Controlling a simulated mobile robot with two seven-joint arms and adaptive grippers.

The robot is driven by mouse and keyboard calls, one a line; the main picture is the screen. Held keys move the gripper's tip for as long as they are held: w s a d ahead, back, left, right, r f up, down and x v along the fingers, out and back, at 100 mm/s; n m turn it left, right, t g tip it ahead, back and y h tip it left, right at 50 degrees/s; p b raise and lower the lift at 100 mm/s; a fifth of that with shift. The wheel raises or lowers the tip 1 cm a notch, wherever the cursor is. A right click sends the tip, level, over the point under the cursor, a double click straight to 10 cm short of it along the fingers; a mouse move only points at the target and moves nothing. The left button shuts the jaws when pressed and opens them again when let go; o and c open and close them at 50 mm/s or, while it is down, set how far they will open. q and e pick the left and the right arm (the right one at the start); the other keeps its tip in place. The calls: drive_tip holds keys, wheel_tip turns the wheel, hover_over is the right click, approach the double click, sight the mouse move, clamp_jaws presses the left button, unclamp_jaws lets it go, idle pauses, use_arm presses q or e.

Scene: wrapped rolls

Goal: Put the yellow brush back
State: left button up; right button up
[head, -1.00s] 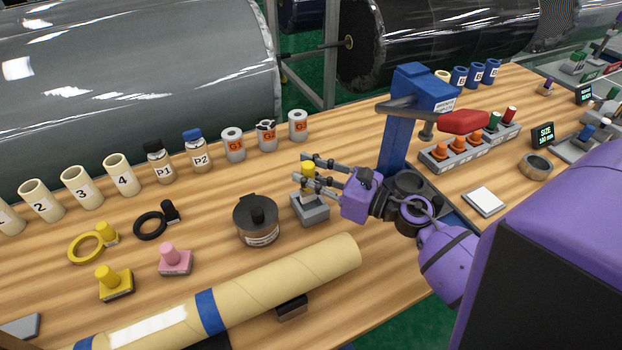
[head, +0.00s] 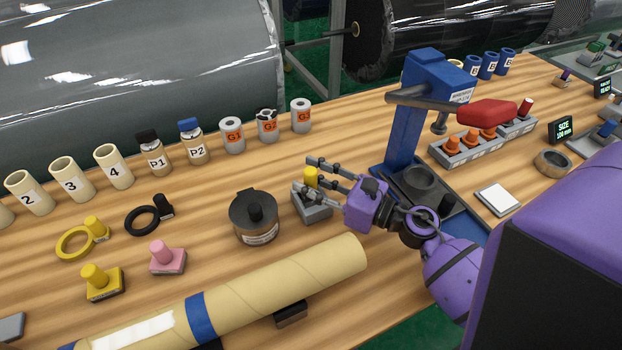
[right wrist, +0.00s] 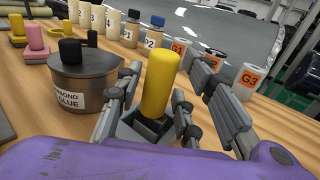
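The yellow brush (head: 311,178) stands in the grey block holder (head: 314,210), right of the glue pot. In the right wrist view the brush handle (right wrist: 160,85) rises nearly upright from a dark socket. My right gripper (head: 308,176) has its fingers on either side of the handle. The right wrist view shows gaps between fingers and handle, so it looks open around the brush. The brush's lower end is hidden in the holder. My left gripper is not in view.
The glue pot (head: 254,217) stands just left of the holder. A long cardboard tube (head: 260,285) lies in front. A blue press stand (head: 405,130) rises to the right. Grey cans (head: 232,134) and numbered tubes (head: 70,180) line the back.

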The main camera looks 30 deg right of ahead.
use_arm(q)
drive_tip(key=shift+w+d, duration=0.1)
use_arm(e)
drive_tip(key=shift+r, duration=0.1)
drive_tip(key=shift+r, duration=0.1)
drive_tip(key=shift+s, duration=0.15)
drive_tip(key=v, duration=0.2)
drive_tip(key=b+v, duration=0.1)
drive_tip(key=v, duration=0.1)
drive_tip(key=b+v, duration=0.1)
drive_tip(key=v, duration=0.2)
drive_tip(key=shift+d+f, duration=0.1)
drive_tip(key=shift+f, duration=0.2)
drive_tip(key=v, duration=0.2)
drive_tip(key=b+v, duration=0.1)
drive_tip(key=shift+s+d+r, duration=0.2)
drive_tip(key=shift+s, duration=0.15)
drive_tip(key=shift+s+d+r+b, duration=0.1)
drive_tip(key=shift+s+d+b, duration=0.1)
drive_tip(key=shift+s+b, duration=0.15)
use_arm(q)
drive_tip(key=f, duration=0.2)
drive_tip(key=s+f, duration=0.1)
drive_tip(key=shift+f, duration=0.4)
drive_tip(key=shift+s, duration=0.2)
